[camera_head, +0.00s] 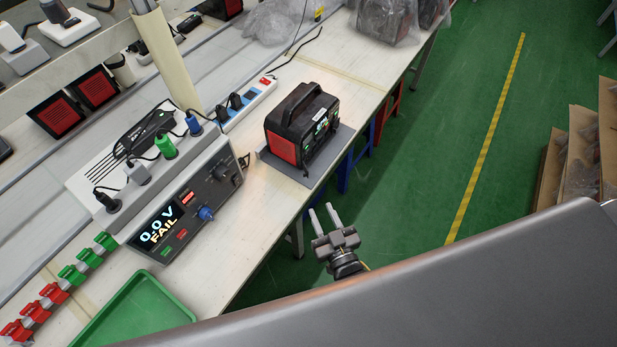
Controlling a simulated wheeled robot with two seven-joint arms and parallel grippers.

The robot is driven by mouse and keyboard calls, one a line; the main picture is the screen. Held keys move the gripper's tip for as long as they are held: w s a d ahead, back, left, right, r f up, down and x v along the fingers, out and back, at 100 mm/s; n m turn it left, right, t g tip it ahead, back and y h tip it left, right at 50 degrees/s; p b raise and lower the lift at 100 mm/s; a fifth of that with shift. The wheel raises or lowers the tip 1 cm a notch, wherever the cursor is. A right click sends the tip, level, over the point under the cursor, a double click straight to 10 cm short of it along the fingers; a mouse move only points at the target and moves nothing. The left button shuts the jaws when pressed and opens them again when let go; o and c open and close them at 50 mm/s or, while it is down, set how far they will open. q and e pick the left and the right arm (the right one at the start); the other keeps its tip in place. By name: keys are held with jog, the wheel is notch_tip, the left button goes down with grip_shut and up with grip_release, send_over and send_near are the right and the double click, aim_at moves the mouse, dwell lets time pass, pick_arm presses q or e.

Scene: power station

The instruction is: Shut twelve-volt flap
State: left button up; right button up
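The power station (292,114), a black box with red end panels and a carrying handle on top, stands upright on a grey plate (318,165) near the bench's right edge. Its front faces the aisle side and shows small green and white markings. The twelve-volt flap is too small to make out, and I cannot tell whether it is open or shut. My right gripper (322,215) is beyond the bench edge, below the power station in the picture and apart from it. Its two fingers are spread with nothing between them. My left gripper is out of view.
A tester (190,205) reading "0.0 V FAIL" stands left of the power station. A power strip (250,103), a green tray (135,312) and red and green clips (72,274) are on the bench (255,228). Wrapped units (385,18) stand behind. The green floor aisle is clear.

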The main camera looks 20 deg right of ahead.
aim_at(305, 175)
jog(key=w, duration=0.3)
jog(key=w+p, duration=0.1)
jog(key=w, duration=0.3)
jog(key=w+a+p, duration=0.1)
jog(key=w, duration=0.2)
jog(key=shift+w+r, duration=0.2)
jog(key=shift+w, duration=0.2)
jog(key=shift+c, duration=0.2)
grip_shut()
